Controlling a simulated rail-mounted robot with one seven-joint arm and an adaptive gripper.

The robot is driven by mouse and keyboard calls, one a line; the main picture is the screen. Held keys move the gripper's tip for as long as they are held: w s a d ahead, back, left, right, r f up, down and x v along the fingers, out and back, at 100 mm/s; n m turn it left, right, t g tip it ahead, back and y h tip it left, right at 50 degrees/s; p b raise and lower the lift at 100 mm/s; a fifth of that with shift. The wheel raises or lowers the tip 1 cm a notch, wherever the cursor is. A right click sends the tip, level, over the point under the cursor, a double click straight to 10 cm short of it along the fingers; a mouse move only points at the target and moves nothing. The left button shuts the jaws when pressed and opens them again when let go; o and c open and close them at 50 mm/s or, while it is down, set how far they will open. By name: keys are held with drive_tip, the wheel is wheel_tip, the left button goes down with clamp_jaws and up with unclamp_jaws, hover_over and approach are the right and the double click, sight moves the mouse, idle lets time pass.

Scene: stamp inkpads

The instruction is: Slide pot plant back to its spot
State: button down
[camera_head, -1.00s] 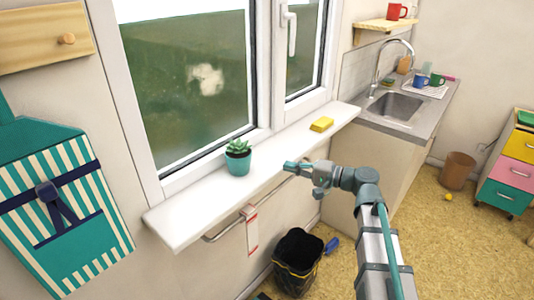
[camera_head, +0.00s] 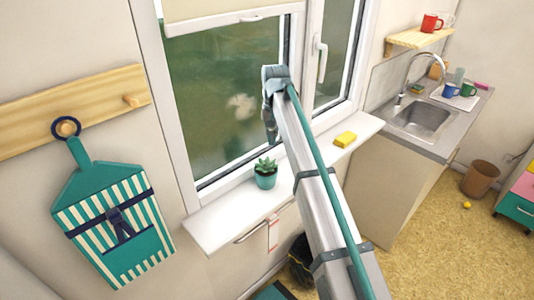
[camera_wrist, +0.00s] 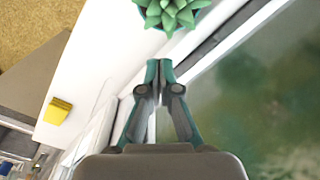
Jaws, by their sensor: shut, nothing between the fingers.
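The pot plant, a green succulent in a teal pot (camera_head: 265,180), stands upright on the white windowsill (camera_head: 215,228). In the wrist view its leaves (camera_wrist: 172,12) show at the top edge, cut off by the frame. My gripper (camera_head: 271,140) points down in front of the window, above the sill and just above and slightly right of the plant in the head view. In the wrist view my gripper's fingertips (camera_wrist: 159,64) are together with nothing between them, a short way from the plant. I cannot see any contact with the pot.
A yellow sponge (camera_head: 345,139) lies on the sill to the right; it also shows in the wrist view (camera_wrist: 57,111). The window (camera_head: 225,90) is close behind my gripper. The sill left of the plant is clear. A striped teal bag (camera_head: 118,225) hangs at left.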

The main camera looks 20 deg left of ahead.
sight(268, 169)
drive_tip(key=f+p, duration=0.1)
drive_tip(key=f, duration=0.2)
drive_tip(key=f+p, duration=0.1)
drive_tip(key=f, duration=0.2)
drive_tip(key=f+p, duration=0.1)
drive_tip(key=f, duration=0.2)
drive_tip(key=shift+s+a+f, duration=0.15)
drive_tip(key=shift+a+f, duration=0.1)
drive_tip(key=shift+a, duration=0.15)
drive_tip(key=s, duration=0.2)
drive_tip(key=s+d, duration=0.1)
drive_tip(key=s, duration=0.2)
drive_tip(key=shift+s+d, duration=0.35)
drive_tip(key=shift+d, duration=0.05)
drive_tip(key=shift+w, duration=0.1)
